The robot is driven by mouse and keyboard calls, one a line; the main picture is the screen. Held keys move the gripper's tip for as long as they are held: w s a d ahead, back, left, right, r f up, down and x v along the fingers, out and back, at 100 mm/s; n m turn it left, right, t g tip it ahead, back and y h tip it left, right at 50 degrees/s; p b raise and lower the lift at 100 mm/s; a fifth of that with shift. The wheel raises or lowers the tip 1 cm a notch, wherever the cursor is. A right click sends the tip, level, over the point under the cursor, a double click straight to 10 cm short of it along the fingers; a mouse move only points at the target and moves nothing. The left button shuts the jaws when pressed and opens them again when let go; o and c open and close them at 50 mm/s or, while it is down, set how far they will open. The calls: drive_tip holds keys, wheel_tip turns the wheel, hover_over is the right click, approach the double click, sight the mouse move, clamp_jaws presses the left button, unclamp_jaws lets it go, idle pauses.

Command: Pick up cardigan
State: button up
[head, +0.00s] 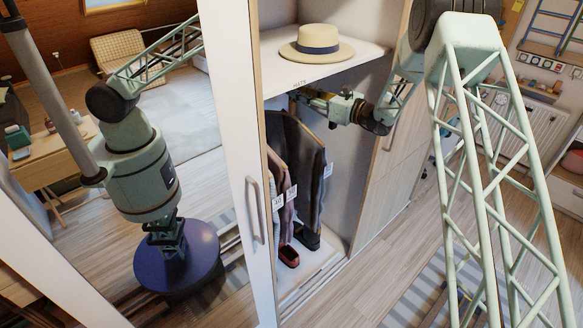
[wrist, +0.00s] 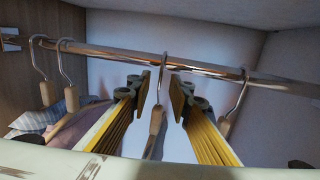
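Several garments hang in the open wardrobe in the head view: a dark one (head: 312,160) and a mauve one (head: 287,212), with white tags. I cannot tell which is the cardigan. My gripper (wrist: 161,95) is open just below the hanging rail (wrist: 205,67). The middle hanger (wrist: 155,133) shows between its two fingers, apart from both as far as I can see; its garment is hidden. In the head view my gripper (head: 303,97) reaches in under the shelf, above the clothes.
The shelf (head: 285,72) with a straw hat (head: 317,43) is close above my arm. More hangers (wrist: 66,75) are at the left of the rail, and another hanger (wrist: 233,105) is at the right. Shoes (head: 289,256) stand on the wardrobe floor. A mirrored door (head: 245,150) bounds the left.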

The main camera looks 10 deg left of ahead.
idle(0.4)
clamp_jaws()
drive_tip(key=shift+r, duration=0.25)
drive_tip(key=s+d+r, duration=0.2)
drive_tip(key=s, duration=0.5)
drive_tip(key=s+d+r, duration=0.2)
drive_tip(key=s+d, duration=0.1)
drive_tip(key=s, duration=0.5)
drive_tip(key=shift+s+r, duration=0.15)
drive_tip(key=shift+r, duration=0.15)
idle(0.5)
idle(0.6)
